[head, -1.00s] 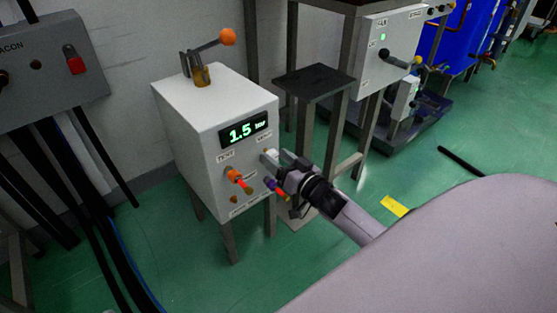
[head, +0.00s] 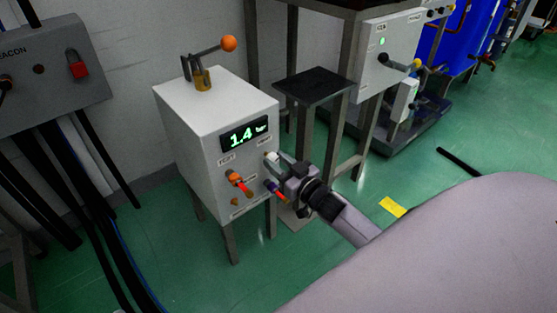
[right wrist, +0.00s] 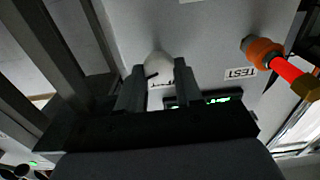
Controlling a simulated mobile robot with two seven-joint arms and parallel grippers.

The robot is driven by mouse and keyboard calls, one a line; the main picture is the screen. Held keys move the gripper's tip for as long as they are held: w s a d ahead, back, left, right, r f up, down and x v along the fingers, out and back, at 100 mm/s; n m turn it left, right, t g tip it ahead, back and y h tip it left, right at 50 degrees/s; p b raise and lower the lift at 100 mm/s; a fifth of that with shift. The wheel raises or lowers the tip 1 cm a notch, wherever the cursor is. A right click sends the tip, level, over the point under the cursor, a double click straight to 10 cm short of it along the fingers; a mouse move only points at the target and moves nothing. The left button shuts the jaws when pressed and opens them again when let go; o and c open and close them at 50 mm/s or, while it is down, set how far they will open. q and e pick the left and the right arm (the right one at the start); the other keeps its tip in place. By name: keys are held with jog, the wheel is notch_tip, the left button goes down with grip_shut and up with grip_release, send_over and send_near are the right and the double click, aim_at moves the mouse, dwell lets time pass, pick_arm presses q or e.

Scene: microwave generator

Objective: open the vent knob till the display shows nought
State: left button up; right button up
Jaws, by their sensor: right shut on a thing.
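The white box (head: 180,112) stands on legs, and its green display (head: 245,134) reads 1.4 bar. The pale vent knob (head: 271,157) is on the front face, below the display's right end. My right gripper (head: 276,160) is at this knob. In the right wrist view the fingers (right wrist: 160,78) are on either side of the round white knob (right wrist: 159,65), shut on it. The display shows there only as a strip, partly hidden by the gripper. My left gripper is not in view.
An orange-red test valve (head: 238,183) and a purple-and-red fitting (head: 275,189) are close by on the front face. An orange-ball lever (head: 228,44) is on top. A dark-topped stand (head: 313,84) is right behind the gripper.

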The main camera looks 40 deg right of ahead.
jog(key=n, duration=0.2)
jog(key=shift+n+p, duration=0.3)
jog(key=shift+n, duration=0.1)
jog(key=n, duration=0.2)
jog(key=shift+a+n, duration=0.1)
jog(key=shift+n, duration=0.3)
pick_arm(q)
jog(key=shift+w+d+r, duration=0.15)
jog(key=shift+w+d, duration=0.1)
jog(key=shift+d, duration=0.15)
pick_arm(e)
jog(key=shift+f+n, duration=0.15)
jog(key=shift+n, duration=2.95)
jog(key=o, duration=1)
jog(key=shift+o, duration=0.2)
